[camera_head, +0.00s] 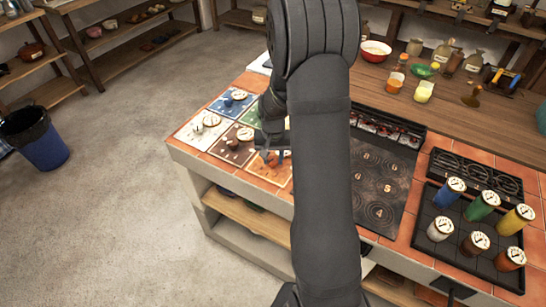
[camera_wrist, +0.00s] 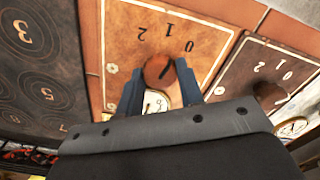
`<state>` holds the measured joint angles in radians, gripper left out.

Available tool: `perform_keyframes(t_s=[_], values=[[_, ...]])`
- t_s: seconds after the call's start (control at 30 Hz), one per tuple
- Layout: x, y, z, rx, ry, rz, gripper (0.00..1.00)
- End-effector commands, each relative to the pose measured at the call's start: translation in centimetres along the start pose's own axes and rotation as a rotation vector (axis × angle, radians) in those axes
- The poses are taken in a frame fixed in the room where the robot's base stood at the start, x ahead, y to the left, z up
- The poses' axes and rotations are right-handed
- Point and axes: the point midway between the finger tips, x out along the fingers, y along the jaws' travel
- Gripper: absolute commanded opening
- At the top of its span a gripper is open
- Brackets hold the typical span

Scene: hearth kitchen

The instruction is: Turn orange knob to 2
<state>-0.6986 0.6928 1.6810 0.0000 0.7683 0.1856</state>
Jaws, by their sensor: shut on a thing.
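The orange knob (camera_wrist: 158,69) is a round orange-brown knob on an orange-brown plate (camera_wrist: 205,22) in the wrist view. The plate carries the marks 0, 1 and 2, upside down in this view. A dark pointer line shows on the knob's face; I cannot tell exactly which mark it points at. My gripper (camera_wrist: 161,84) has one finger on each side of the knob and is shut on it. In the head view my gripper (camera_head: 271,143) is over the orange plate (camera_head: 268,178), and my arm hides part of it.
A white dial (camera_wrist: 155,101) sits close by the knob, partly hidden by my gripper. A darker brown plate (camera_wrist: 255,60) with its own knob is beside it. A black hob (camera_head: 383,180) is to the right. Coloured canisters (camera_head: 484,204) stand on a dark tray farther right.

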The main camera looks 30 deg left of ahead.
Motion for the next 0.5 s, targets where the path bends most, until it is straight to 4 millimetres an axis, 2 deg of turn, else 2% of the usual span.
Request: perform_keyframes(t_s=[0.5], values=[[-0.08, -0.01, -0.06, -0.489, 0.002, 0.0, 0.11]])
